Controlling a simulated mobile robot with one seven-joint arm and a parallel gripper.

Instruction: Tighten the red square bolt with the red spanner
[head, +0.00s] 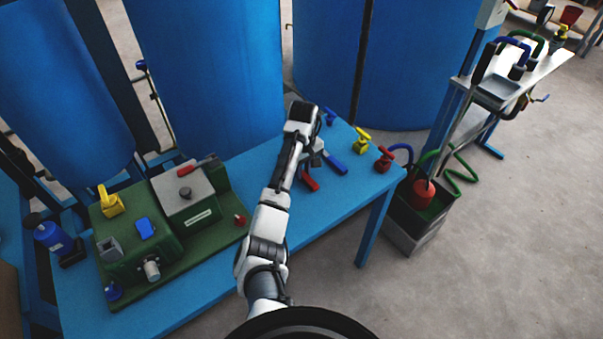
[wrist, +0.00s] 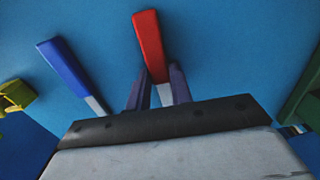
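The red spanner (head: 309,182) lies on the blue table, and its red handle (wrist: 150,45) points away from my gripper in the wrist view. My gripper (head: 316,157) is low over the spanner. In the wrist view its two dark fingers (wrist: 159,80) stand apart, one on each side of the spanner's grey shank. They look open, with no clear grip on it. The spanner's far end is hidden behind my gripper. A small red piece (head: 240,219), perhaps the red square bolt, sits at the right end of the green machine base; its shape is too small to tell.
A blue spanner (head: 335,163) lies beside the red one, also in the wrist view (wrist: 65,65). Blue (head: 329,116), yellow (head: 362,141) and red (head: 383,159) valves stand along the table's right end. The green machine (head: 135,240) fills the left side. Large blue tanks (head: 205,70) stand behind.

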